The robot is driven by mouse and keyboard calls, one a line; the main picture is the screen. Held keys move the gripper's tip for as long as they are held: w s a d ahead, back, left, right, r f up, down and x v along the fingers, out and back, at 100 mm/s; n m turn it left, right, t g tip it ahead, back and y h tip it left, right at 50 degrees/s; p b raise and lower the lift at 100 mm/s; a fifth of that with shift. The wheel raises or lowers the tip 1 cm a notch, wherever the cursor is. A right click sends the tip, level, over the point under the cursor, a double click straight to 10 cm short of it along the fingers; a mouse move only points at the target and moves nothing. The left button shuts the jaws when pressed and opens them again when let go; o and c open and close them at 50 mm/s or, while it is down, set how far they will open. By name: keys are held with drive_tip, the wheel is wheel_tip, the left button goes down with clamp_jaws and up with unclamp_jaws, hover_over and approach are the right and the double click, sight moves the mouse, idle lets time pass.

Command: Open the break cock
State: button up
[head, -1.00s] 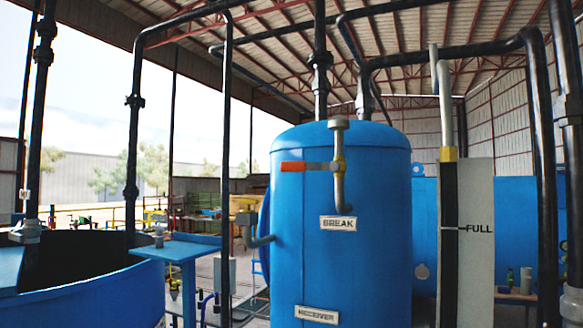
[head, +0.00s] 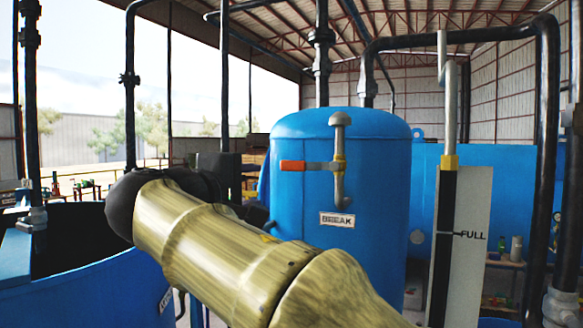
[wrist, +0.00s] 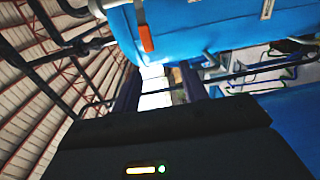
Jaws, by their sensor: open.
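The break cock is on the front of the blue receiver tank (head: 385,190), above the BREAK label (head: 337,219). Its orange lever handle (head: 293,166) points level to the left from the yellow valve body (head: 340,166) on a grey vertical pipe. In the wrist view the orange handle (wrist: 146,38) shows beyond the fingers, against the blue tank. My gripper (wrist: 160,72) is open and empty, with a gap between its two dark fingers. In the head view its dark body is left of the handle, apart from it, and its fingertips are not clear.
A white gauge board marked FULL (head: 470,235) with a pipe stands right of the tank. A black pipe (head: 546,150) runs down at the right. A large open blue vessel (head: 90,285) is at the lower left. My arm crosses the lower middle.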

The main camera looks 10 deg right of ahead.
sight(290, 166)
drive_tip(key=shift+s+r+h, duration=0.15)
drive_tip(key=shift+r, duration=0.4)
drive_tip(key=shift+s+r+h, duration=0.15)
drive_tip(key=shift+r, duration=0.35)
drive_tip(key=p+x, duration=0.2)
drive_tip(key=x, duration=0.3)
drive_tip(key=p+x, duration=0.3)
drive_tip(key=x, duration=0.3)
drive_tip(key=p+x, duration=0.2)
drive_tip(key=x, duration=0.3)
drive_tip(key=shift+w+r+p, duration=0.25)
drive_tip(key=shift+r+p, duration=0.1)
drive_tip(key=shift+p, duration=0.05)
drive_tip(key=shift+w+d+f, duration=0.15)
drive_tip(key=shift+w+d, duration=0.2)
drive_tip(key=shift+w, duration=0.1)
clamp_jaws()
